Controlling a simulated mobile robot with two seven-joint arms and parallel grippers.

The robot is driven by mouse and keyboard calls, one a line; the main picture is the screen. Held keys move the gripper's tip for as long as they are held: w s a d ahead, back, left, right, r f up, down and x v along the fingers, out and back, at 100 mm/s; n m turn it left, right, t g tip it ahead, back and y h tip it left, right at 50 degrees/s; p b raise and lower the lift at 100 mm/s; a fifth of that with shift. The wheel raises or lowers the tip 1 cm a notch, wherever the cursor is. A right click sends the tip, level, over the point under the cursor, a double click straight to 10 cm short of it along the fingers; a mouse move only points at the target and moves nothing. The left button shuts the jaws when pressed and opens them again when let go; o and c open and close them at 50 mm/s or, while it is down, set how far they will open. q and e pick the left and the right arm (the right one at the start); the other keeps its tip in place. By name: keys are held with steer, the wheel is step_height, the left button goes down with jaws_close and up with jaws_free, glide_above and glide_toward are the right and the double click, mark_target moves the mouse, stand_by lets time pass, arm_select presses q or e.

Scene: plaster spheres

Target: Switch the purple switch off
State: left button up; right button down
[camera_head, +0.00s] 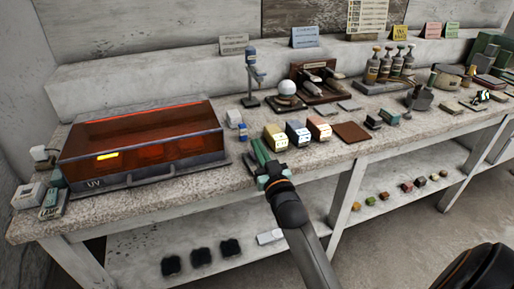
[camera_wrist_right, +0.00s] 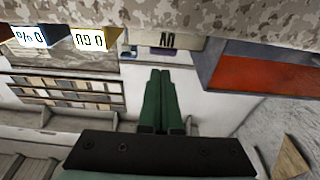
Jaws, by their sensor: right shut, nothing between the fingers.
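A small pale box (camera_wrist_right: 178,43) with dark lettering shows in the right wrist view, with a dark bluish-purple strip (camera_wrist_right: 160,52) on its near side. This may be the purple switch; its on or off position is too small to tell. In the head view, a small white and blue box (camera_head: 234,118) and a blue piece (camera_head: 243,132) stand right of the orange-lidded UV box (camera_head: 140,142). My right gripper (camera_head: 258,148) is shut and empty at the bench's front edge, its green fingers (camera_wrist_right: 160,76) pointing toward the lettered box. My left gripper is not in view.
Yellow (camera_head: 275,138), blue (camera_head: 298,134) and orange (camera_head: 319,129) blocks stand close to the right of my gripper. A lower shelf (camera_head: 130,262) holds dark pads.

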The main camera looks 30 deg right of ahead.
steer(key=shift+s+a+f+b, duration=0.1)
steer(key=shift+s+f+b, duration=0.2)
steer(key=shift+f, duration=0.2)
steer(key=shift+s+a+f+b, duration=0.1)
steer(key=shift+s+f+b, duration=0.1)
steer(key=shift+f+b, duration=0.25)
steer(key=shift+f, duration=0.4)
